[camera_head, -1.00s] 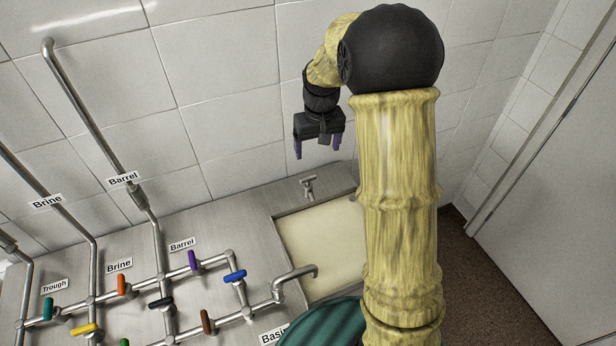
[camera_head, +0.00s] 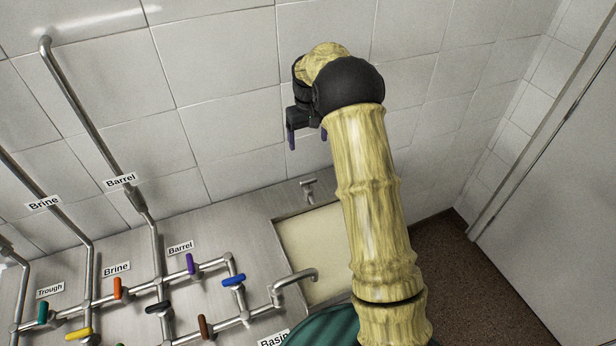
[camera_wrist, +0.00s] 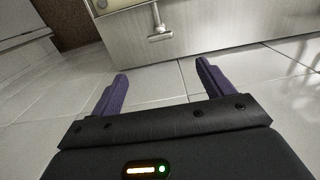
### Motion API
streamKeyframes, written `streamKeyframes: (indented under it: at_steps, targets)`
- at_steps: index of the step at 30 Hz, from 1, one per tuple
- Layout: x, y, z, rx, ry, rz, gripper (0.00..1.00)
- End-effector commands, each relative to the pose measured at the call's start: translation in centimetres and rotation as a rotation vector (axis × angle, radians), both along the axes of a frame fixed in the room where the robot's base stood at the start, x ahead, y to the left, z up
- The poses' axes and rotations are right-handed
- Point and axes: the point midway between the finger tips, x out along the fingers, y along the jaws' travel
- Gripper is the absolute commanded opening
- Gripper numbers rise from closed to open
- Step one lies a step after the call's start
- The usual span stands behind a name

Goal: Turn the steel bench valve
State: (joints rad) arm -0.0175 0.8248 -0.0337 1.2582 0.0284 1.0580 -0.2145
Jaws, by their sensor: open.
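A small bare-steel valve (camera_head: 309,188) with a short crossbar handle stands at the back edge of the bench, behind the basin, close to the tiled wall. In the wrist view the steel valve (camera_wrist: 160,33) shows at top centre, beyond my fingertips and roughly in line with the gap between them. My gripper (camera_head: 306,138) is in front of the wall tiles, above the valve in the head view and apart from it. In the wrist view its two purple fingers (camera_wrist: 161,75) are spread with nothing between them. My forearm partly hides the gripper in the head view.
A pipe manifold with several coloured handles, such as a blue handle (camera_head: 233,281) and a purple handle (camera_head: 190,263), covers the left bench. A curved spout (camera_head: 297,276) reaches over the pale basin (camera_head: 312,240). The wall above the valve is clear.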

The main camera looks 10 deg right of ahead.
Motion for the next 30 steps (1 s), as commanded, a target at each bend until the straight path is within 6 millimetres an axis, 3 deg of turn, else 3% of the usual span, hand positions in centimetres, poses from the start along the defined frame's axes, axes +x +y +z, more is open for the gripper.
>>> streamKeyframes:
  at_steps: [30]
  targets:
    - [-0.1, 0.1, -15.8, -0.001, 0.004, 0.001, 0.80]
